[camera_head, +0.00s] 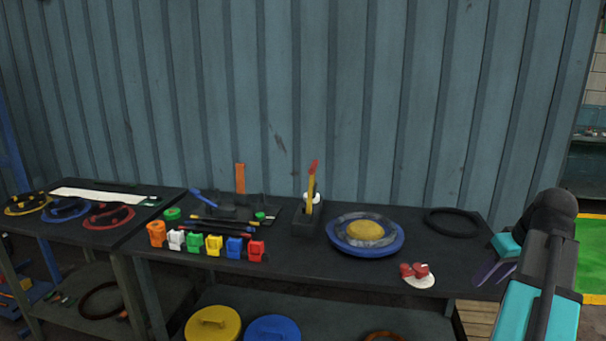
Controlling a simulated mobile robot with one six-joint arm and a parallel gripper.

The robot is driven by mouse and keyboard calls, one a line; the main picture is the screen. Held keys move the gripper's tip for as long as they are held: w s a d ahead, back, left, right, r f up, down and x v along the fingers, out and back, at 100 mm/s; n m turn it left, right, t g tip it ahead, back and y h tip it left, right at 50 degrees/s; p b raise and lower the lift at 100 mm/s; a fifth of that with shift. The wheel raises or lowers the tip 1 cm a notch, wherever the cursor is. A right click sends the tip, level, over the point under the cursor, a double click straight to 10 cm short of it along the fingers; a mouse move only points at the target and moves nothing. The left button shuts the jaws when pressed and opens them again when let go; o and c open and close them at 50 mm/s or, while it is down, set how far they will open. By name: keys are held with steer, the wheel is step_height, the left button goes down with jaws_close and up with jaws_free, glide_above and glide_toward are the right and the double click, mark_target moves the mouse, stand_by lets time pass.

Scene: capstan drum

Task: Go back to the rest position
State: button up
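My arm, with black and teal links, rises at the right edge in the head view. Two slim dark purple prongs stick out to the left of it, over the right end of the bench, and look like the fingers of my gripper (494,272). They are small and partly covered by the arm, so how far apart they are is unclear. I see nothing held between them. The gripper's body is mostly hidden behind the arm.
The dark bench (300,262) holds a blue ring with a yellow centre (365,233), a black ring (453,222), a red part on a white pad (416,274), and several coloured clips (213,245). A corrugated wall (350,100) stands behind. A green floor area (592,255) lies right.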

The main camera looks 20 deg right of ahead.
steer(key=w+a+f+n+g+y, duration=0.1)
steer(key=w+a+f+n+g, duration=0.15)
steer(key=a+f, duration=0.8)
steer(key=w+a+f+n+g+y, duration=0.15)
steer(key=w+a+f, duration=0.25)
steer(key=a+f, duration=0.65)
steer(key=w+a+f+n+g+y, duration=0.1)
steer(key=w+a+f+g+y, duration=0.15)
steer(key=a+f, duration=0.85)
steer(key=s+a+f+g+h, duration=0.1)
steer(key=s+a+f+g, duration=0.1)
steer(key=s+a+f, duration=0.55)
steer(key=s+a+f+g+h, duration=0.1)
steer(key=s+a+f, duration=0.3)
steer(key=f, duration=0.7)
steer(key=s+a+f+m+h, duration=0.2)
steer(key=s+f+m+h, duration=0.1)
steer(key=s+f, duration=0.7)
steer(key=shift+a+f, duration=0.4)
steer(key=shift+f, duration=0.15)
